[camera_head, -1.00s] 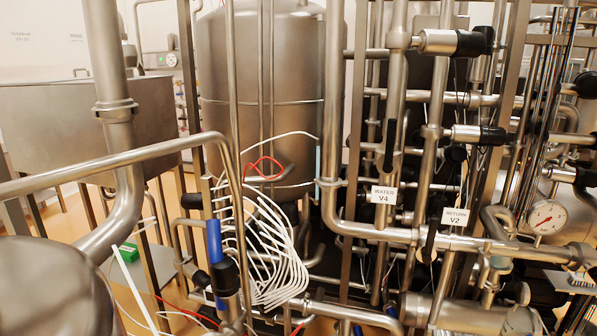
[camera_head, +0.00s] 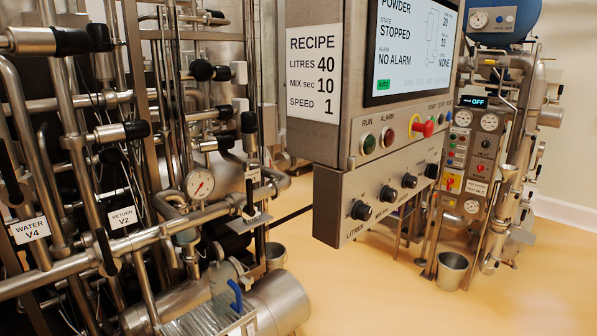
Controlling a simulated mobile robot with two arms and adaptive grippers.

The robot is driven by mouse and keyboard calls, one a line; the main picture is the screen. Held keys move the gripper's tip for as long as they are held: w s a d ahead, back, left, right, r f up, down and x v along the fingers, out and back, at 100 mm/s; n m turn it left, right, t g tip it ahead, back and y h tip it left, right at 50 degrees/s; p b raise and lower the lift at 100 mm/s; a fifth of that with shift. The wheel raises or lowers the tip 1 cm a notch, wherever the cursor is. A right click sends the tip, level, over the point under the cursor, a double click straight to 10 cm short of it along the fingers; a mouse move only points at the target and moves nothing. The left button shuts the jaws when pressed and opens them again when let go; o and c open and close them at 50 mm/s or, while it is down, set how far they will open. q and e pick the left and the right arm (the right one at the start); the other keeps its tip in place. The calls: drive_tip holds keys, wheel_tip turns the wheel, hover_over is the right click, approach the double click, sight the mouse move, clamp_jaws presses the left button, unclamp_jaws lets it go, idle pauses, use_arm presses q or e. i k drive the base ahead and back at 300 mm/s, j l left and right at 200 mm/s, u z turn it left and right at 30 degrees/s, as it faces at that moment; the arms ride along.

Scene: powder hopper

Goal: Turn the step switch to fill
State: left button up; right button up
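A control cabinet stands right of centre. Its lower box (camera_head: 345,222) carries a row of several black rotary knobs. The nearest knob (camera_head: 361,210) is above the label LITRES. A second knob (camera_head: 388,193) and a third knob (camera_head: 409,181) follow to the right, with a darker, larger one (camera_head: 432,170) at the far end. The other labels are too small to read, so I cannot tell which knob is the step switch or where it points. The screen (camera_head: 414,45) above reads POWDER, STATE STOPPED, NO ALARM. Neither gripper is in view.
A red mushroom button (camera_head: 424,128) juts out beside the RUN lamp (camera_head: 369,144) and ALARM lamp (camera_head: 387,137). A recipe sign (camera_head: 314,72) reads 40, 10, 1. Dense pipework with a gauge (camera_head: 200,184) fills the left. Yellow floor (camera_head: 370,285) lies clear below the cabinet.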

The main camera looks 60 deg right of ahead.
sight(432, 169)
drive_tip(key=z, duration=2.55)
drive_tip(key=l+u, duration=0.1)
drive_tip(key=u, duration=0.35)
drive_tip(key=i+l+u, duration=0.3)
drive_tip(key=l, duration=0.3)
drive_tip(key=l+u, duration=0.3)
drive_tip(key=l, duration=0.25)
drive_tip(key=i+l+u, duration=0.1)
drive_tip(key=l+u, duration=0.2)
drive_tip(key=l, duration=0.35)
